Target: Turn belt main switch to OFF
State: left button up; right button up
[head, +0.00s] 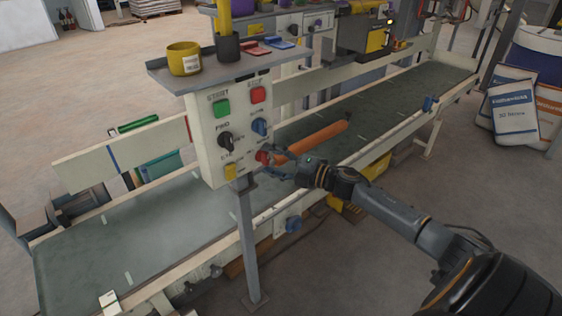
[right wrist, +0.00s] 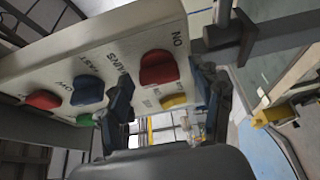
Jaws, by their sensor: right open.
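The control panel (head: 208,150) is a cream box on a grey post beside the conveyor belt. Its red main switch (head: 262,157) sits low on the right side of the face. In the right wrist view the red switch (right wrist: 158,68) stands beside the labels "MAINS" and "ON". My right gripper (head: 274,161) is at this switch. Its fingers are open on either side of the red knob; contact cannot be told. The exact turn of the knob is hard to read. My left gripper is not in view.
The panel also carries a green button (head: 221,108), a red button (head: 258,95), a black knob (head: 225,140), a blue knob (head: 260,127) and a yellow button (head: 230,171). An orange roller (head: 310,141) lies behind my gripper. A shelf (head: 170,78) holds a yellow mug (head: 184,58).

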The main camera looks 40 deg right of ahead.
jog(key=v, duration=1.1)
jog(key=shift+s, duration=0.35)
jog(key=shift+d, duration=0.2)
